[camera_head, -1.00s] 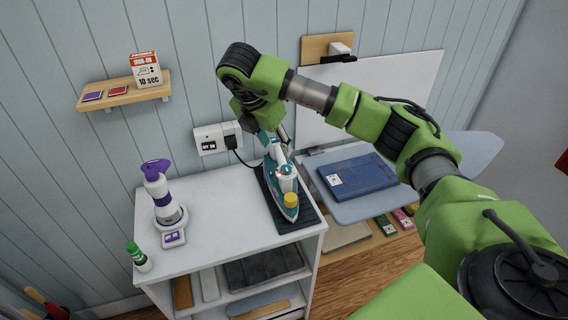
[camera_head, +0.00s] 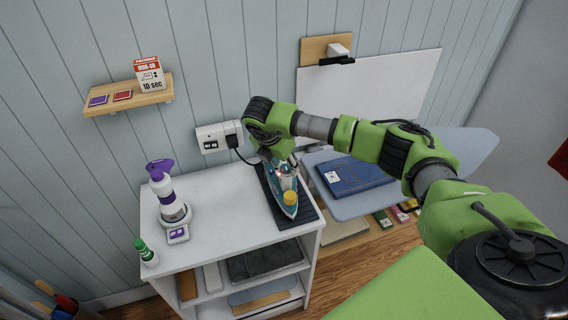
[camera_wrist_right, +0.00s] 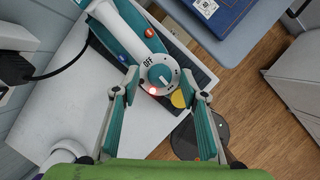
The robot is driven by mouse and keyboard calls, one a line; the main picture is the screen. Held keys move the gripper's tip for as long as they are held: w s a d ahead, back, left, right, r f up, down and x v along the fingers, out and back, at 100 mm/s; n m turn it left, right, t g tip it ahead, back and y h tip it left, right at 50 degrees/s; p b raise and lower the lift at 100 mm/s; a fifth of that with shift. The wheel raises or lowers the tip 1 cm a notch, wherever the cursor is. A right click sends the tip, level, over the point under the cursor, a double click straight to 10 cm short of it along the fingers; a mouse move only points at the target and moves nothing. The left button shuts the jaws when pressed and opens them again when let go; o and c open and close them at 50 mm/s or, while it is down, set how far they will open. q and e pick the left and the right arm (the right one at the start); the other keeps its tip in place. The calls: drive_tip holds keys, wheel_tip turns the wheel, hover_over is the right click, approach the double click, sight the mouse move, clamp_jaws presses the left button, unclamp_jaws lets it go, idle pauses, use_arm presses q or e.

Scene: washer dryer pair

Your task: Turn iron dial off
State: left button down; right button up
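The teal and white iron (camera_head: 287,190) lies on a dark ribbed mat (camera_head: 307,214) at the right of the white cabinet top. In the right wrist view, its round white dial (camera_wrist_right: 160,78) carries a teal knob and the word OFF at the upper left. A red light (camera_wrist_right: 152,91) glows beside the dial, and a yellow cap (camera_wrist_right: 181,98) is close by. My right gripper (camera_wrist_right: 164,88) is open, its two fingers on either side of the dial, with nothing between them gripped; contact cannot be told. In the head view my right arm hides part of the iron. My left gripper is not in view.
A black plug (camera_head: 234,142) and cord sit at the wall behind the iron. An ironing board (camera_head: 452,165) with a blue folded cloth (camera_head: 354,176) is at the right.

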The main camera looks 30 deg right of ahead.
drive_tip(key=c, duration=1.1)
drive_tip(key=shift+c, duration=0.2)
